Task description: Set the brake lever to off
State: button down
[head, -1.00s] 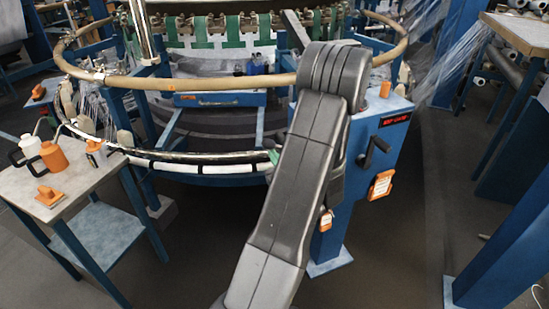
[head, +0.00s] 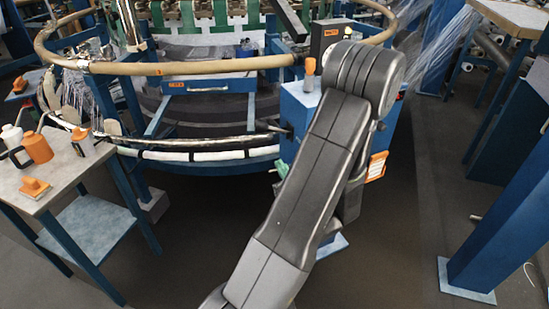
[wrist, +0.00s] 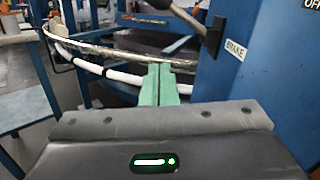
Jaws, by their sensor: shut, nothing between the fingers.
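The brake lever shows at the upper right of the wrist view as a grey rod (wrist: 187,16) coming from a dark bracket (wrist: 213,37) on the side of a blue post. A white BRAKE label (wrist: 235,49) sits beside the bracket. The rod runs up and left out of the picture, so its end is hidden there. My gripper (wrist: 158,83) has its green fingers together, with nothing between them. It is below and left of the bracket, apart from the lever. In the head view my gripper is mostly hidden behind my arm; a green fingertip (head: 281,168) shows left of the post.
A side table (head: 60,165) with bottles stands at left.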

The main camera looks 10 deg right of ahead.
jog(key=shift+v, duration=0.9)
jog(key=shift+w, duration=0.15)
jog(key=w+a+f+n+p, duration=0.1)
jog(key=w+n+p, duration=0.1)
jog(key=w+n, duration=0.6)
jog(key=shift+w+a+f+g+y, duration=0.2)
jog(key=shift+w+f+g+y, duration=0.15)
jog(key=shift+w, duration=0.8)
